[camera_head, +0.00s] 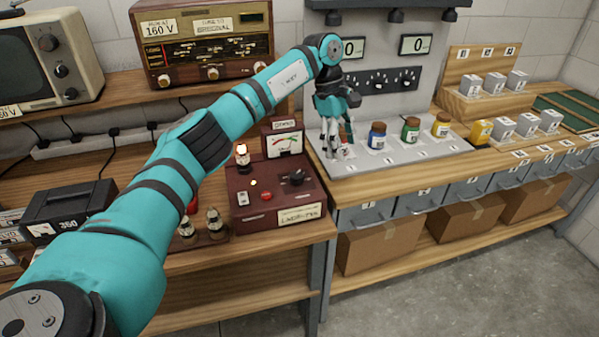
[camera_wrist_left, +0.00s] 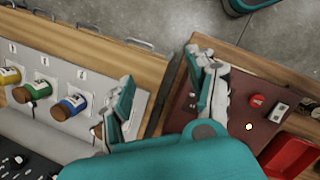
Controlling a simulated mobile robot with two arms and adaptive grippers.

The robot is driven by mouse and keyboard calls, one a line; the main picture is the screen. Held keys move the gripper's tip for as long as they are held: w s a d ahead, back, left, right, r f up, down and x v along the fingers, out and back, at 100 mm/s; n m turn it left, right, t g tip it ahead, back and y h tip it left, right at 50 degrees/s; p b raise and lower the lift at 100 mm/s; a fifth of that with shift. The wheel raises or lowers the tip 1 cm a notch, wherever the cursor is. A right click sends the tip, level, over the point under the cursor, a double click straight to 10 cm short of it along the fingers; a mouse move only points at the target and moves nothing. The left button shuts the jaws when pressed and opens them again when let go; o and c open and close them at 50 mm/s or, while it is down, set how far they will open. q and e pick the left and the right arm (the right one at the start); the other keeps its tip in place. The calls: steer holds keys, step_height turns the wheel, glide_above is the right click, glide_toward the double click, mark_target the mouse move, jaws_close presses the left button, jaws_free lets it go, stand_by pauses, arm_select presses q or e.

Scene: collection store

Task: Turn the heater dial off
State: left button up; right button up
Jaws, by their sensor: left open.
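A dark red control box (camera_head: 270,205) on the wooden bench carries a black dial (camera_head: 296,177), a red button and a small switch. A black wall strip (camera_head: 380,82) with several knobs is at the back. I cannot read which of these dials is the heater's. My left gripper (camera_head: 335,148) points down over the left end of the grey plate, right of the box and apart from the black dial. In the left wrist view, the gripper (camera_wrist_left: 162,68) is open and empty, with the red button (camera_wrist_left: 257,100) to its right. The black dial is not clearly visible there. My right gripper is out of view.
Jars with blue (camera_head: 377,137), green (camera_head: 411,129) and yellow (camera_head: 442,124) labels stand on the grey plate (camera_head: 400,155). A meter (camera_head: 285,143) stands behind the box. A radio (camera_head: 203,40) sits on the upper shelf. Small bulbs (camera_head: 214,219) stand left of the box.

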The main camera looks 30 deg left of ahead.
mark_target(297, 174)
arm_select(q)
steer(key=s+a+r+g+y, duration=0.1)
steer(key=s+a+r+y, duration=0.25)
steer(key=a+r, duration=0.5)
steer(key=f, duration=0.6)
steer(key=f+p, duration=0.1)
steer(key=f, duration=0.5)
steer(key=s+a+f+p, duration=0.1)
steer(key=f, duration=0.5)
steer(key=shift+f, duration=0.3)
steer(key=shift+c, duration=0.4)
steer(key=c, duration=1.1)
steer(key=shift+o, duration=0.2)
steer(key=shift+a, duration=0.1)
